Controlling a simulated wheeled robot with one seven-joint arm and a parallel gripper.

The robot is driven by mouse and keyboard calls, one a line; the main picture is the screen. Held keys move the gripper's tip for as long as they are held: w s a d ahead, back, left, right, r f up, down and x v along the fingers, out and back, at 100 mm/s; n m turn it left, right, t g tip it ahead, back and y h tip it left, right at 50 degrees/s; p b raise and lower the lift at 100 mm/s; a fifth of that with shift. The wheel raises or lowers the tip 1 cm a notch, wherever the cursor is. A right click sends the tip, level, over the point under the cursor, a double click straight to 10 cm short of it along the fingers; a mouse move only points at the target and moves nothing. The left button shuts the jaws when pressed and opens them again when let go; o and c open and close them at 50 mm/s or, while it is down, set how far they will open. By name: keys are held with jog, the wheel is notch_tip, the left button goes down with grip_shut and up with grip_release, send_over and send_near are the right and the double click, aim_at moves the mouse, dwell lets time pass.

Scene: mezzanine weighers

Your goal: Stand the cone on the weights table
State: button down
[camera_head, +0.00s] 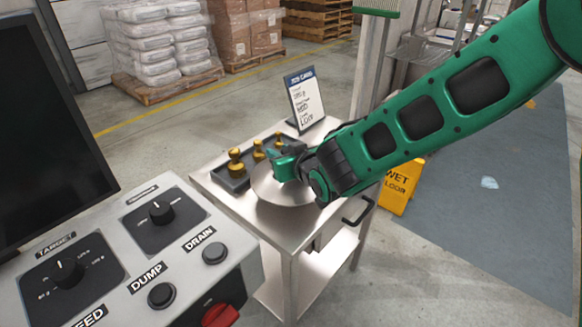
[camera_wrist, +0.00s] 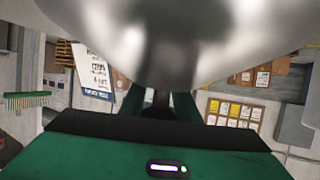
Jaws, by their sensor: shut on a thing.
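The cone (camera_head: 277,194) is a wide, shiny steel piece over the right part of the weights table (camera_head: 232,204), a steel table with a lower shelf. My gripper (camera_head: 284,168) is above the cone and shut on its narrow stem. In the wrist view the cone (camera_wrist: 170,45) fills the top middle, blurred, with its stem between my fingers (camera_wrist: 160,104). My gripper and wrist hide part of the cone in the head view. I cannot tell whether its lower rim touches the tabletop.
A dark tray with brass weights (camera_head: 236,163) lies left of the cone. A card stand (camera_head: 305,100) is at the table's back edge. A control panel (camera_head: 130,255) is at front left. A yellow wet-floor sign (camera_head: 401,186) stands right of the table.

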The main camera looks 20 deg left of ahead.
aim_at(292, 193)
jog(key=shift+w+d+f, duration=0.55)
jog(key=shift+d, duration=0.2)
jog(key=shift+f, duration=2)
jog(key=c, duration=1.4)
grip_release()
jog(key=shift+o, duration=0.2)
jog(key=v, duration=1.2)
